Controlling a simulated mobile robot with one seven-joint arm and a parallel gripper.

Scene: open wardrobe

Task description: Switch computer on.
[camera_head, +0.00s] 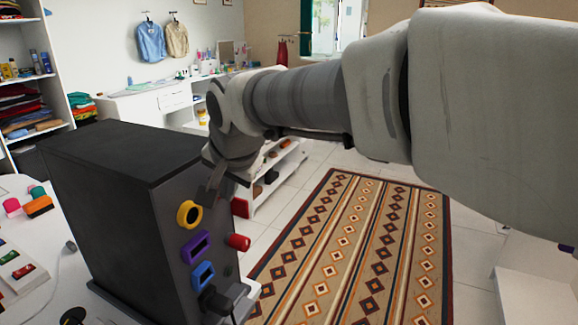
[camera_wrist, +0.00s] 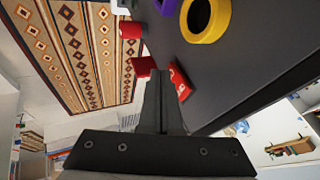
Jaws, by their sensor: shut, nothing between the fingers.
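The computer (camera_head: 110,165) is a dark tower standing on a white table at the left. Its front panel carries a yellow ring (camera_head: 189,214), a purple frame (camera_head: 196,247) and a blue frame (camera_head: 203,276). A red block (camera_head: 240,207) and a red cylinder (camera_head: 239,242) stick out at its right edge. My gripper (camera_head: 210,188) is at the upper part of this panel. In the wrist view its fingers (camera_wrist: 160,76) are shut and empty, beside a red piece (camera_wrist: 180,82) on the panel. I cannot tell whether they touch it. The yellow ring (camera_wrist: 207,20) also shows there.
A black plug (camera_head: 216,300) sits low on the panel. Colored items, including an orange block (camera_head: 38,206), lie on the table left of the tower. A patterned rug (camera_head: 350,250) covers open floor at the right. Shelves (camera_head: 30,90) stand at the back left.

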